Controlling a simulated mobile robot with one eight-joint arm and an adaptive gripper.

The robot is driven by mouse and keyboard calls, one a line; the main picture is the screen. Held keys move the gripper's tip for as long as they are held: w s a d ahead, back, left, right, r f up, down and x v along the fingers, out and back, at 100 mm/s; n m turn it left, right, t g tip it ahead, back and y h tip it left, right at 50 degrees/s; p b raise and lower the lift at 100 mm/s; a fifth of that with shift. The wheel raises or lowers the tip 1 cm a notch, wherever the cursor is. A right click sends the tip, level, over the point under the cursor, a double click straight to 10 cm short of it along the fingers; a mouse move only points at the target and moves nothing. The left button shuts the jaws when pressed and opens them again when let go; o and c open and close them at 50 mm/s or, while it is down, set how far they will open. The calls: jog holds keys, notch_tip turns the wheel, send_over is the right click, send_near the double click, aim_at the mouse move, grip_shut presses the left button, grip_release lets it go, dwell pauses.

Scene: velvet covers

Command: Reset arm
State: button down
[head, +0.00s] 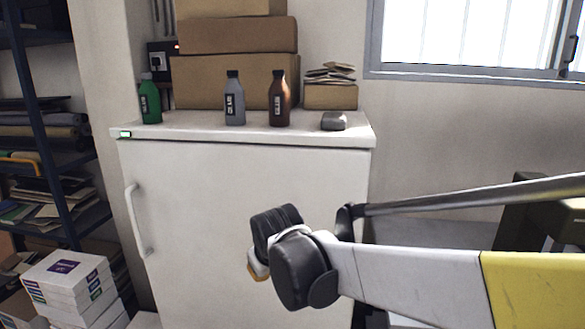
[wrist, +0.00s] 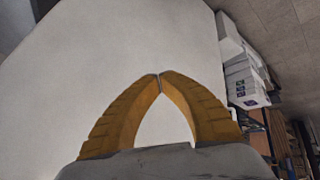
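My gripper shows in the wrist view (wrist: 159,76) with its two yellow fingers meeting at the tips; nothing is held between them. In the head view my arm reaches in from the right, and the gripper (head: 258,268) is mostly hidden behind the dark wrist joint. It is in front of the white fridge (head: 200,190), below its top. I cannot tell how far it is from the fridge door.
On the fridge top stand a green bottle (head: 150,100), a grey bottle (head: 235,100) and a brown bottle (head: 279,100). A small grey object (head: 333,121) lies at the right. Cardboard boxes (head: 235,82) are behind. White boxes (head: 68,285) are stacked lower left, beside a shelf (head: 45,130).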

jog(key=s+d+r+m, duration=0.2)
jog(key=s+d, duration=0.3)
jog(key=d, duration=0.2)
jog(key=s+d+r+m, duration=0.1)
jog(key=s+d+m, duration=0.1)
jog(key=s+d, duration=0.45)
jog(key=s+d+f+m+h, duration=0.1)
jog(key=s+d+f+m, duration=0.2)
jog(key=s+d, duration=0.8)
jog(key=shift+s+d+f+m+h, duration=0.15)
jog(key=shift+s+f+m+h, duration=0.05)
jog(key=shift+f+m+h, duration=0.2)
